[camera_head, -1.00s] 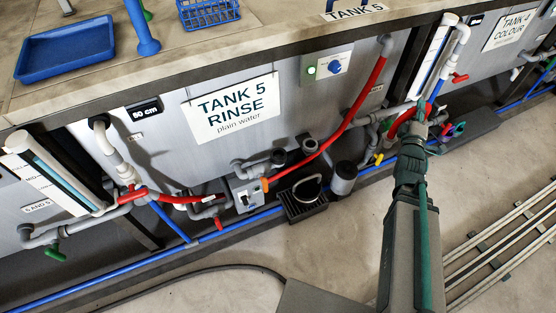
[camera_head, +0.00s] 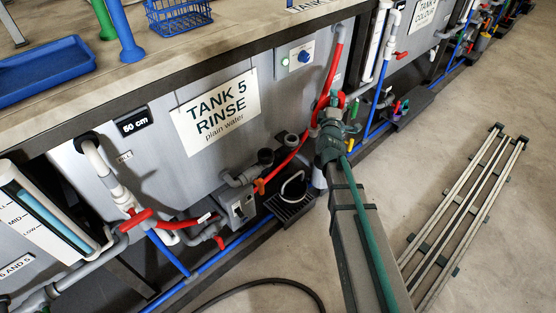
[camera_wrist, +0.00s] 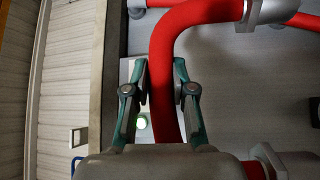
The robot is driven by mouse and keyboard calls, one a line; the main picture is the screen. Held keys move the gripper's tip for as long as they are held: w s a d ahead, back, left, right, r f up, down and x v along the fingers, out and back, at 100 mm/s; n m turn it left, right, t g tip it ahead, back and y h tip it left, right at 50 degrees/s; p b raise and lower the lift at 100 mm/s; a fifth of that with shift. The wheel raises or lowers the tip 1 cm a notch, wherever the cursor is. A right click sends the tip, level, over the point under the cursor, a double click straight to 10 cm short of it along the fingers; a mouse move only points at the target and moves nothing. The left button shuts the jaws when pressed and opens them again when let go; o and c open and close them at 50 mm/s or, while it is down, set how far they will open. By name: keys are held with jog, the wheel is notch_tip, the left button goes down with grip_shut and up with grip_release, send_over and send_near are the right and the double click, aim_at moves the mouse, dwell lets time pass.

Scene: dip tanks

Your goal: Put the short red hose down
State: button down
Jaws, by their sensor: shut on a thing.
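My gripper (camera_wrist: 160,68) is shut on a red hose (camera_wrist: 175,55), one green finger on each side of it. The hose curves up and to the right, to a grey collar (camera_wrist: 265,12). In the head view my gripper (camera_head: 329,118) holds the red hose (camera_head: 341,98), a small bend, in front of the right end of tank 5. Part of the hose is hidden by my gripper and arm. Another red hose (camera_head: 331,66) runs down the tank front behind it, and I cannot tell whether they touch.
Tank 5 (camera_head: 165,150) fills the left, with short red piping (camera_head: 176,223) low down. A black drain tray (camera_head: 290,204) stands at its foot. A blue tray (camera_head: 40,72) lies on the bench top. Rails (camera_head: 465,205) lie on the floor at right; the floor around them is clear.

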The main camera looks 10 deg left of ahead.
jog(key=w+a+f+b, duration=0.3)
jog(key=w+a+f, duration=0.1)
jog(key=w+a, duration=0.1)
jog(key=s+a+f+b, duration=0.3)
jog(key=a+f, duration=0.9)
jog(key=a, duration=0.1)
jog(key=shift+s, duration=0.3)
jog(key=shift+f, duration=0.2)
jog(key=c, duration=1)
grip_release()
jog(key=shift+f, duration=0.1)
jog(key=shift+o, duration=0.2)
